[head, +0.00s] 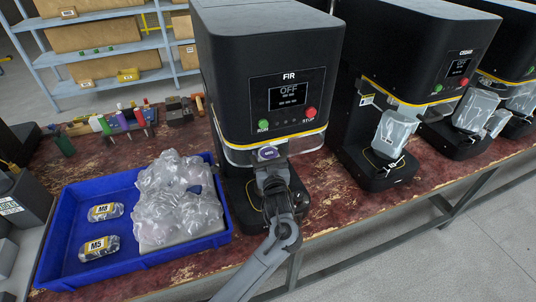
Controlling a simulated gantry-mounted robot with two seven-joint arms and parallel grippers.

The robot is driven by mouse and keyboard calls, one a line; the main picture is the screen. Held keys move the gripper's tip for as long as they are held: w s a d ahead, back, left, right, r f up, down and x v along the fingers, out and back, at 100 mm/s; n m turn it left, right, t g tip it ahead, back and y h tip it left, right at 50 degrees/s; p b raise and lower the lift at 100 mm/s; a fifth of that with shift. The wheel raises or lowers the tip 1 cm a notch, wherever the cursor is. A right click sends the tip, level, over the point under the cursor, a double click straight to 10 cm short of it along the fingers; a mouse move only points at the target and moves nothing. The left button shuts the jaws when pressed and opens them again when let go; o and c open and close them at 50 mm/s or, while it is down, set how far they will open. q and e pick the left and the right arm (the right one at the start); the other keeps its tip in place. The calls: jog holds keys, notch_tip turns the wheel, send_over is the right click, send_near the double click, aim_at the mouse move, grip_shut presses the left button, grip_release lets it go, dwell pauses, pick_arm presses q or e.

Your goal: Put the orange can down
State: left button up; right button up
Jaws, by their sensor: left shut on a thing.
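My left gripper (270,176) is at the front of the black machine labelled FIR (268,70), over its base and below its clear guard. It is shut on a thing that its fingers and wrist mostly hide. A small purple-and-white patch (267,153) shows just beyond the fingertips; I cannot tell whether it belongs to the held thing. No orange can surface shows clearly. I cannot tell whether the held thing touches the machine's base (239,208). My right gripper is not in view.
A blue tray (62,238) holds clear bags and two packs labelled M8 (105,212) and M5 (99,248). Similar machines, one with a bagged item (393,131), stand to the right. Markers and tools (122,120) lie behind the tray. Bare red-brown bench (322,200) shows right of FIR.

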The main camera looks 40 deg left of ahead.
pick_arm(q)
jog(key=shift+f, duration=0.1)
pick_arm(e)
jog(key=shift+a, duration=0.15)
pick_arm(q)
jog(key=o, duration=1.4)
jog(key=shift+f, duration=0.15)
jog(key=shift+o, duration=0.2)
